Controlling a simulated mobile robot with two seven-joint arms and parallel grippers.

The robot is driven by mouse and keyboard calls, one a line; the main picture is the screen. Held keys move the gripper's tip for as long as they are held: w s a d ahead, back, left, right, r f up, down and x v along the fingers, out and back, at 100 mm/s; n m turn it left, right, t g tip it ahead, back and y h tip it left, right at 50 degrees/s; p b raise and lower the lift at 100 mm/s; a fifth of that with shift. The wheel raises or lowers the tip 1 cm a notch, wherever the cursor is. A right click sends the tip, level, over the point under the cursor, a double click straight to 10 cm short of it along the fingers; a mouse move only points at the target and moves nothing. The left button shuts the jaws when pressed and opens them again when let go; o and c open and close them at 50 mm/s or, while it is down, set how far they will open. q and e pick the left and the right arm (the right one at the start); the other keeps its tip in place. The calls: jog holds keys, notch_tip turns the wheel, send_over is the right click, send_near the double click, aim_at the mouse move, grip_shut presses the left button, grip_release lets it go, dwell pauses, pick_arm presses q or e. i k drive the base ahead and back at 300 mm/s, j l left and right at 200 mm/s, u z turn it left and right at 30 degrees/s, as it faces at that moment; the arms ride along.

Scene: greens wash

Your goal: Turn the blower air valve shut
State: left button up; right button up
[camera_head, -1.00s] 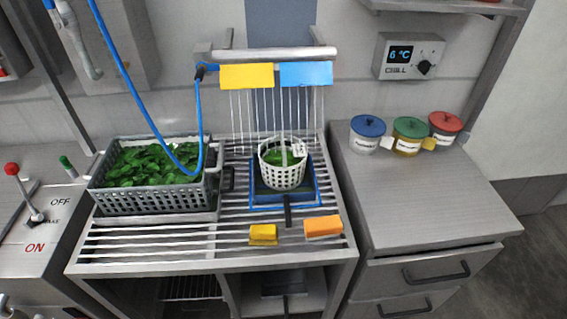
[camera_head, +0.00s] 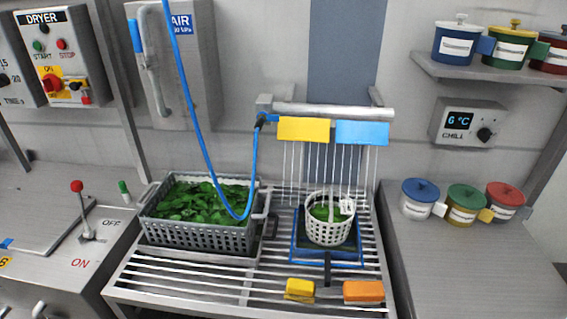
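A grey wall box (camera_head: 187,80) marked AIR, with a partly covered kPa reading, is at the upper left of the head view. A curved grey handle or pipe (camera_head: 151,85) with a blue piece (camera_head: 134,36) near its top is on its left side. I cannot tell for sure whether this is the air valve or how it is set. A blue hose (camera_head: 192,118) hangs in front of the box, loops down over the greens and rises to a dark fitting (camera_head: 261,121) by the blower bar (camera_head: 335,110). Neither of my grippers is in view.
A grey crate of greens (camera_head: 195,238) and a white basket (camera_head: 329,232) on a blue-edged tray stand on the slatted rack (camera_head: 185,283). A dryer panel (camera_head: 62,57) is at the left, above an ON/OFF lever (camera_head: 80,210). Lidded jars stand at the right.

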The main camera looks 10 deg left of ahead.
aim_at(133, 31)
jog(key=u, duration=0.75)
